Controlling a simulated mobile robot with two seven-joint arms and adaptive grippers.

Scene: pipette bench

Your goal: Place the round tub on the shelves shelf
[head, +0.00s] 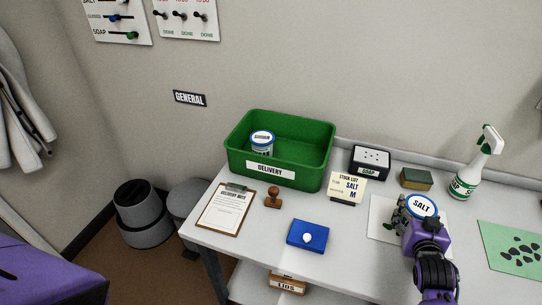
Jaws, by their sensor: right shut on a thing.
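A round tub (422,205) with a white lid, blue rim and the word SALT is at the right of the bench in the head view. My right gripper (413,219) is shut on this tub, with fingers around its side. The gripper hides most of the tub's body, and I cannot tell whether its base touches the bench. A second round tub (262,142) with a blue-rimmed lid sits in the green delivery bin (270,183). My left gripper is not in view.
The front middle is clear.

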